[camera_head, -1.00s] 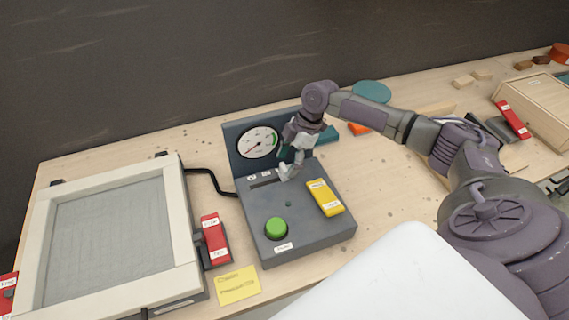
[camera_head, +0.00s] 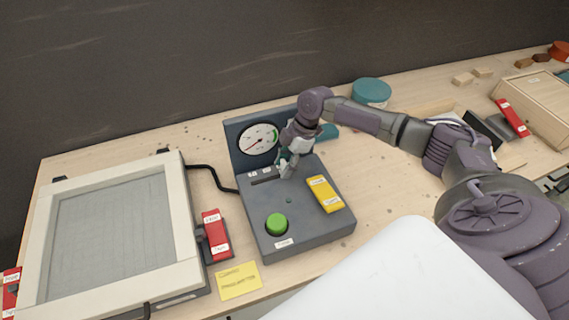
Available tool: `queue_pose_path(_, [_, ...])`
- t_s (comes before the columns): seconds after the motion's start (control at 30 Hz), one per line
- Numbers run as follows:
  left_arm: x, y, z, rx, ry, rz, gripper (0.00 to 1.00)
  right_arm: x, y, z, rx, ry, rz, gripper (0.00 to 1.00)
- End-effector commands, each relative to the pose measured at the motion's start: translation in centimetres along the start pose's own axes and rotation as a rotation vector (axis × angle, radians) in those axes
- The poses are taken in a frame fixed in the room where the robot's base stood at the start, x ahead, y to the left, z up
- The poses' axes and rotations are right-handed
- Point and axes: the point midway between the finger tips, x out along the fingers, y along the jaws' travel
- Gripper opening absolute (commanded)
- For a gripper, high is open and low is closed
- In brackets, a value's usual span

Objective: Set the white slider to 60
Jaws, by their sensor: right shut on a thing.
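The dark grey control box (camera_head: 312,222) stands in the middle of the table. The slider's slot (camera_head: 262,179) runs along its rear top, below an upright panel with a round gauge (camera_head: 258,140). My right gripper (camera_head: 287,171) points down at the right end of this slot and is shut on the slider's knob. The fingers hide the white slider itself, and its exact setting cannot be read. My left gripper is not in view.
A green button (camera_head: 277,224) and a yellow rocker (camera_head: 324,194) are on the box. A framed press-like panel (camera_head: 185,220) with a red switch (camera_head: 215,236) stands left. A yellow note (camera_head: 239,280) lies in front. A teal round container (camera_head: 371,92) stands behind my right arm.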

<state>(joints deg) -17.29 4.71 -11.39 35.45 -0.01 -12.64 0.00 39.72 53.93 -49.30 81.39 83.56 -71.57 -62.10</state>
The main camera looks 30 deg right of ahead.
Motion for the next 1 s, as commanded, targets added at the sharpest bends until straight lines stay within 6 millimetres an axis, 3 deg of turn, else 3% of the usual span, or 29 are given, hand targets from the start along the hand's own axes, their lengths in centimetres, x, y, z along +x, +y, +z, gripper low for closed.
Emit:
queue_pose_path(0.17, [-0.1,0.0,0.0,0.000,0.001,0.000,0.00,0.1,0.0,-0.2,-0.001,0.000,-0.002,0.00])
queue_pose_path(0.47, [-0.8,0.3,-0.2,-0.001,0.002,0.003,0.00,1.6,-0.1,-4.0,-0.002,0.003,-0.004,0.00])
queue_pose_path(0.73, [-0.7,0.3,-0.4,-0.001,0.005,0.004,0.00,1.7,0.0,-4.0,0.001,0.001,-0.003,0.00])
queue_pose_path(0.77, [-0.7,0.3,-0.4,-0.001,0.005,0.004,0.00,1.7,0.0,-4.0,0.001,0.001,-0.002,0.46])
queue_pose_path(0.9, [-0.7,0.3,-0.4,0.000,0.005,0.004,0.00,1.7,0.0,-4.0,0.001,0.001,-0.002,0.67])
queue_pose_path(1.0, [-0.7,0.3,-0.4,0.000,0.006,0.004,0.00,1.7,0.0,-4.0,0.001,0.001,-0.002,0.67])
